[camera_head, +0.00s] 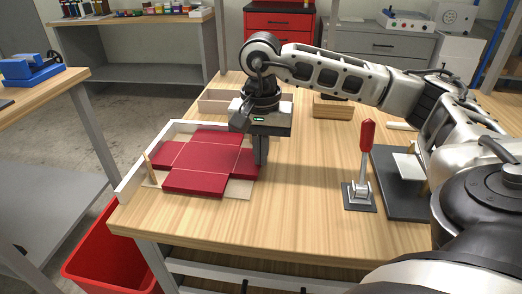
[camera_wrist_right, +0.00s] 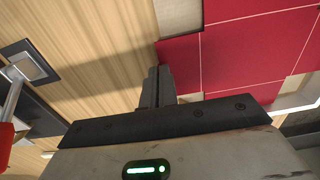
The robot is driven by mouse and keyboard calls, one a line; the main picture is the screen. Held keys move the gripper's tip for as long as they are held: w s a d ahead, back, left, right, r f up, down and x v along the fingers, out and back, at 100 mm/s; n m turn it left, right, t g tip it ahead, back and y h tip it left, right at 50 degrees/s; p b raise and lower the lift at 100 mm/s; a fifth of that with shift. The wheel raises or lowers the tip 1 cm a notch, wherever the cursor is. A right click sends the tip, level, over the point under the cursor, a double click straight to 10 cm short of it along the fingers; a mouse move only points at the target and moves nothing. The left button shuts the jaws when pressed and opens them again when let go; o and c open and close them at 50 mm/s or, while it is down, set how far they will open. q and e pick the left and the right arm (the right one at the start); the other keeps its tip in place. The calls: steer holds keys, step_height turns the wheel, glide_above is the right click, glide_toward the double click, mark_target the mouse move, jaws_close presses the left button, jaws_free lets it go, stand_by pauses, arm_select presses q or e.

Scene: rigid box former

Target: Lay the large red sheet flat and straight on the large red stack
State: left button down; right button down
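The large red stack (camera_head: 200,157) is cross-shaped, with thin crease lines and a thick red edge. It lies flat in a pale corner fixture (camera_head: 182,126) on the wooden table. A top sheet cannot be told apart from the stack. In the right wrist view the red surface (camera_wrist_right: 255,50) fills the upper right. My right gripper (camera_head: 261,163) points down at the stack's right flap, by its edge. Its fingers (camera_wrist_right: 157,85) look closed together, with no sheet seen between them; contact with the red edge is unclear. My left gripper is out of view.
A red-handled toggle clamp (camera_head: 362,170) stands to the right, beside a dark plate (camera_head: 398,180). A wooden block (camera_head: 332,107) is behind. A wooden peg (camera_head: 151,168) stands at the fixture's left. The table's front middle (camera_head: 295,220) is clear. A red bin (camera_head: 108,255) is below.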

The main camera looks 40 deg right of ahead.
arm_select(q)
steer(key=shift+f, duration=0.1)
arm_select(e)
steer(key=shift+f, duration=0.15)
steer(key=c, duration=1.6)
jaws_free()
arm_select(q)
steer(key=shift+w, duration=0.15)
